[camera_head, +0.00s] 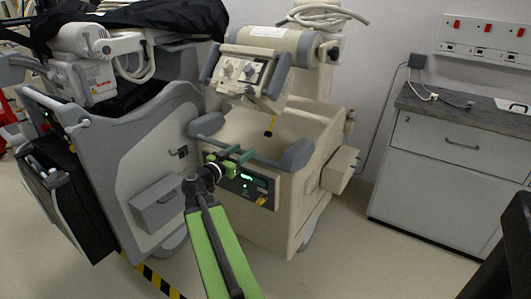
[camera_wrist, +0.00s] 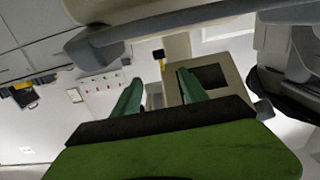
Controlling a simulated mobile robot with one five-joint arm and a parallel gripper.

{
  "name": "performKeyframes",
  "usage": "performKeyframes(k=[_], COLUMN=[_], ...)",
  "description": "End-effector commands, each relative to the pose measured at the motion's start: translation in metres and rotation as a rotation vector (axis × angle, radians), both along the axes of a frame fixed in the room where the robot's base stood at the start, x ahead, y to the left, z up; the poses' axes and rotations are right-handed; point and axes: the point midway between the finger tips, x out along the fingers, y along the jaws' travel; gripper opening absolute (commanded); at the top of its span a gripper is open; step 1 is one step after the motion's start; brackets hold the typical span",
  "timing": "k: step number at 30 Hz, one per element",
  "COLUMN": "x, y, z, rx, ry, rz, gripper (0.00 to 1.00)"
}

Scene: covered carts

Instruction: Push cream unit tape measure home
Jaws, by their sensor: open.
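The cream unit (camera_head: 285,190) is a wheeled cart with a tilted control head (camera_head: 245,72). A small yellow and black piece (camera_head: 271,126), apparently its tape measure, hangs below the head in front of the cream panel. It also shows in the wrist view (camera_wrist: 159,55), small, beyond the gap between my fingers. My gripper (camera_head: 232,156) has green fingers and is in front of the cream unit, near its grey front bumper. In the wrist view my gripper (camera_wrist: 155,80) is open, with nothing between its fingers. The piece looks apart from the fingers.
A grey covered cart (camera_head: 130,170) stands close on the left, with a black cover on top. A drawer cabinet (camera_head: 450,160) stands right, under wall switches (camera_head: 487,28). Grey bumpers (camera_head: 297,155) flank my gripper. Floor between cream unit and cabinet is clear.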

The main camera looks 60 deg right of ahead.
Motion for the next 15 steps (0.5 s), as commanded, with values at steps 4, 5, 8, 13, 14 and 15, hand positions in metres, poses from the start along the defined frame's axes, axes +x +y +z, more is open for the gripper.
performKeyframes(k=[4,5,8,13,14,15], x=[-0.002,-0.002,-0.002,-0.001,-0.001,-0.001], y=[-0.004,-0.005,-0.013,-0.048,-0.056,-0.067], z=[0.004,0.004,0.004,0.004,0.004,0.004], rx=[-0.027,-0.026,-0.025,-0.024,-0.024,-0.023], ry=[-0.016,-0.016,-0.015,-0.014,-0.014,-0.014], rz=[0.002,0.002,-0.001,-0.002,-0.002,-0.003], gripper=[0.51,0.51,0.51,0.51,0.51,0.51])
